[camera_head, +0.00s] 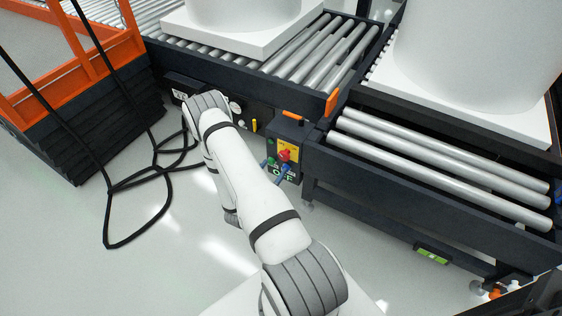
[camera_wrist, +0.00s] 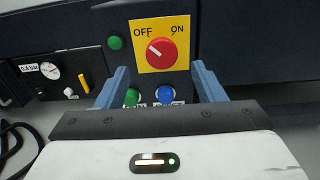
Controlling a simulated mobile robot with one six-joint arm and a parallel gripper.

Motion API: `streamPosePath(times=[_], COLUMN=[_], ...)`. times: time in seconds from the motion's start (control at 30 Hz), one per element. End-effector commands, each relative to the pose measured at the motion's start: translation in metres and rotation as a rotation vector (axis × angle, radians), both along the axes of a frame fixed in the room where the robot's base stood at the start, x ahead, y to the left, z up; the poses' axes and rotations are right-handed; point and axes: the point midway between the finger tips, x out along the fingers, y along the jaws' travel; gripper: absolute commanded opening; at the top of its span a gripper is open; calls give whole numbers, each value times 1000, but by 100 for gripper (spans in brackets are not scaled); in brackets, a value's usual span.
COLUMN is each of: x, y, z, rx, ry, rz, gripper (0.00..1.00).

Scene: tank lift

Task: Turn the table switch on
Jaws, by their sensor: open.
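The table switch is a red rotary knob (camera_wrist: 162,50) on a yellow plate (camera_wrist: 143,62) marked OFF at upper left and ON at upper right. The knob's white mark points up and left, toward OFF. In the head view the red knob (camera_head: 285,155) sits on a dark control box at the conveyor corner. My gripper (camera_wrist: 160,70) is open, with one blue finger on each side below the knob, apart from it and empty. The blue fingers also show in the head view (camera_head: 277,169), in front of the box.
A green button (camera_wrist: 115,43) lies left of the plate; a green (camera_wrist: 132,97) and a blue button (camera_wrist: 165,95) lie below it. A gauge panel (camera_wrist: 70,75) is to the left. Roller conveyors (camera_head: 440,175) carry white tanks. Black cables (camera_head: 120,195) lie on the floor.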

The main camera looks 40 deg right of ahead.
Motion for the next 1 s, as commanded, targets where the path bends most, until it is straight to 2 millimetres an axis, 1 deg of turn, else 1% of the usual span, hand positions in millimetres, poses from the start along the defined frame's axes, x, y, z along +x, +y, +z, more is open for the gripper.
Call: streamPosePath(times=[0.03, 0.1, 0.3, 0.43, 0.7, 0.77, 1.0], x=[2, 7, 18, 21, 22, 22, 22], y=[-10, -21, -45, -53, -53, -53, -53], z=[-1, -2, -1, 0, 1, 1, 1], rx=[-1, 1, 0, 0, 0, 0, 0], ry=[-4, -2, -2, 0, 0, 0, 0], rz=[-6, -7, -4, -3, -2, -2, -1], gripper=[63, 63, 63, 63, 63, 58, 39])
